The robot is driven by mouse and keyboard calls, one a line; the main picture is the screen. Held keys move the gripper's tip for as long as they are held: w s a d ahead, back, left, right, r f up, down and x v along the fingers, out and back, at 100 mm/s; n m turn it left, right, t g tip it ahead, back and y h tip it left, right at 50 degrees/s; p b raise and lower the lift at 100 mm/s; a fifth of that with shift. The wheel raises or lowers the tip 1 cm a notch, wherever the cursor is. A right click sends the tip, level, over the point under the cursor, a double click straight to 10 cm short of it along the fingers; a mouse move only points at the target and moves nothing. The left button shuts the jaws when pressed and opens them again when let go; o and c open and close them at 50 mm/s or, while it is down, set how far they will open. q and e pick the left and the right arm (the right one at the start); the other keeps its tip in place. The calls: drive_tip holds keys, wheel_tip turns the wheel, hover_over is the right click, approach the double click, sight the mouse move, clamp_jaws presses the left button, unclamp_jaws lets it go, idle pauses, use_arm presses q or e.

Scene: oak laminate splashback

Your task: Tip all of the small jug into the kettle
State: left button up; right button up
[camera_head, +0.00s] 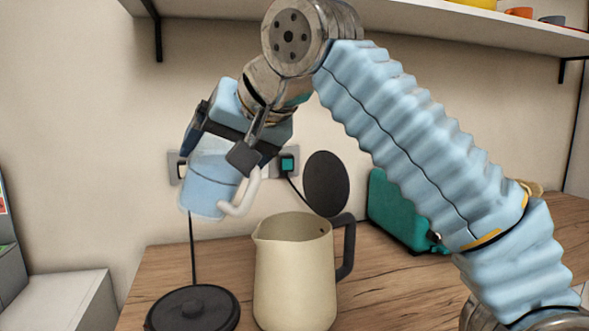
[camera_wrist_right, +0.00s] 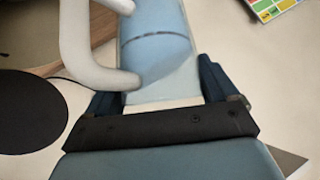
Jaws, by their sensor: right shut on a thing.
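The small jug (camera_head: 208,183) is light blue and see-through with a white handle (camera_head: 241,195). My right gripper (camera_head: 216,150) is shut on it and holds it in the air, above and to the left of the kettle, slightly tilted. The jug (camera_wrist_right: 160,50) also fills the upper middle of the right wrist view, with a dark line across its blue body. The cream kettle (camera_head: 290,275) stands upright on the counter with its lid (camera_head: 326,183) raised, its mouth open and its spout toward the left. My left gripper is not in view.
A black round kettle base (camera_head: 193,311) lies left of the kettle on the wooden counter (camera_head: 400,290). A green toaster (camera_head: 397,212) stands behind at the right. Wall sockets (camera_head: 289,163) with cords are behind. A shelf (camera_head: 450,22) with dishes runs above.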

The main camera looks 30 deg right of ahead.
drive_tip(key=shift+r, duration=0.1)
drive_tip(key=shift+d+y, duration=0.25)
drive_tip(key=shift+y, duration=0.05)
drive_tip(key=shift+s+d+r+m+t+y, duration=0.15)
drive_tip(key=shift+d+r+m+t+y, duration=0.15)
drive_tip(key=shift+d, duration=0.2)
drive_tip(key=shift+s+d+r+m+t+y, duration=0.2)
drive_tip(key=shift+d+m+y, duration=0.1)
drive_tip(key=shift+d+y, duration=0.15)
idle(0.4)
drive_tip(key=shift+d+r+m+t+y, duration=0.3)
drive_tip(key=shift+d+m+y, duration=0.05)
drive_tip(key=shift+m+y, duration=0.1)
idle(0.9)
drive_tip(key=shift+s+d+r+m+t+y, duration=0.1)
drive_tip(key=shift+d+r+m+t+y, duration=0.2)
drive_tip(key=shift+m+t+y, duration=0.35)
drive_tip(key=shift+s+d+r+m+t+y, duration=0.15)
drive_tip(key=shift+r+m+t+y, duration=0.25)
drive_tip(key=shift+y, duration=0.35)
idle(2.0)
drive_tip(key=shift+d+m+b, duration=0.1)
drive_tip(key=shift+m+b, duration=0.2)
drive_tip(key=shift+b, duration=0.15)
drive_tip(key=shift+d+r+m+t+y+b, duration=0.15)
drive_tip(key=shift+d+m+t+y+b, duration=0.25)
drive_tip(key=shift+d+b, duration=0.3)
idle(0.3)
